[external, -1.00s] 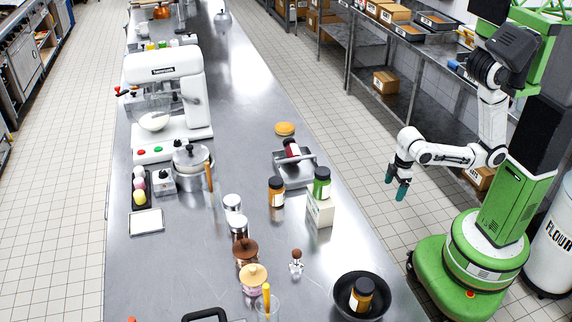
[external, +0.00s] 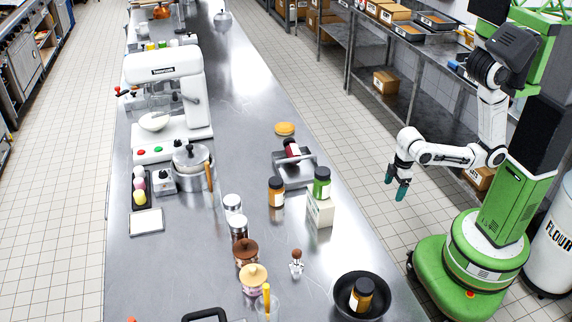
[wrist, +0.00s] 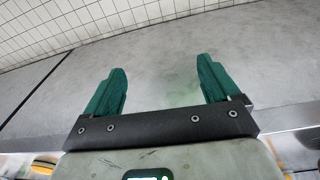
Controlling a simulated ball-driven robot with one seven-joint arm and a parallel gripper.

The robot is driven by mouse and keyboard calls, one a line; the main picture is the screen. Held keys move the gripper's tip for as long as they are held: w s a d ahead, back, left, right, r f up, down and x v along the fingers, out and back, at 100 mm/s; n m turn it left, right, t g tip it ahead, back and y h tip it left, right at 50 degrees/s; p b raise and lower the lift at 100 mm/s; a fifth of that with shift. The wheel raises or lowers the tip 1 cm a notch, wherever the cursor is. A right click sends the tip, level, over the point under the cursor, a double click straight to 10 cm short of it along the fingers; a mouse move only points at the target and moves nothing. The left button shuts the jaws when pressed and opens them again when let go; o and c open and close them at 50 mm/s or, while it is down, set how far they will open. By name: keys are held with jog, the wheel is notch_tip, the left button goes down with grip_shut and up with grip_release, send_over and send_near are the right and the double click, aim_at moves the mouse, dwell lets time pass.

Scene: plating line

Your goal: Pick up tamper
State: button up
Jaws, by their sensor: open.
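The tamper (external: 297,262), with a brown knob and a small metal base, appears to stand upright on the steel counter in the external view. I take this small item to be the tamper. My gripper (external: 402,188) hangs beyond the counter's right edge, above and right of the tamper and well apart from it. In the wrist view my gripper (wrist: 161,82) has its two green fingers spread wide with nothing between them. The tamper does not show in the wrist view.
A dark pan (external: 344,288) with a jar inside sits right of the tamper. Lidded jars (external: 253,279) stand to its left. Bare counter lies around the tamper.

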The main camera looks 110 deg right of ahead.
jog(key=shift+c, duration=1)
